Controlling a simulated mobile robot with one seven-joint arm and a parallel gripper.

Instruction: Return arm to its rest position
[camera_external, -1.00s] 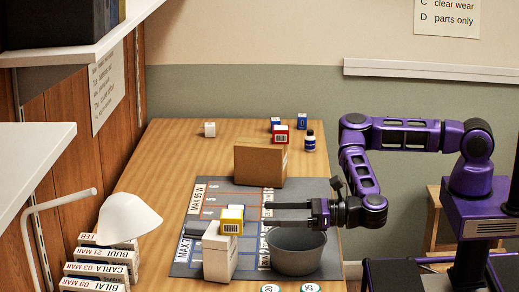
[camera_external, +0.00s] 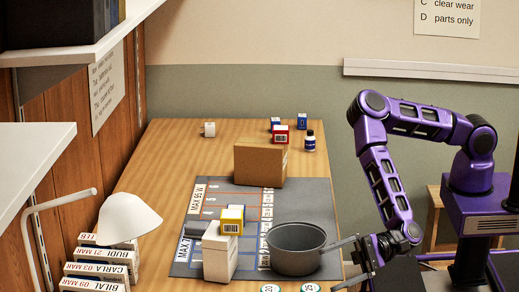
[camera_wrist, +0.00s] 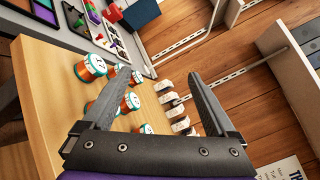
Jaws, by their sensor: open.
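My purple arm folds down from its raised elbow at the right of the external view. My gripper (camera_external: 352,270) hangs low beside the table's front right edge, right of the grey pot (camera_external: 296,262). In the wrist view, my gripper (camera_wrist: 160,78) has its two dark fingers spread wide with nothing held between them. Behind the fingers are several white-and-orange jars with green rims (camera_wrist: 91,67) on a wooden surface. The pot's handle reaches toward my forearm; whether they touch cannot be told.
The table (camera_external: 170,150) holds a grey mat (camera_external: 320,195), a brown carton (camera_external: 260,165), a white box (camera_external: 219,256) with a yellow-and-blue box (camera_external: 232,219), and small boxes and a bottle (camera_external: 310,141) at the back. A lamp (camera_external: 130,220) stands left.

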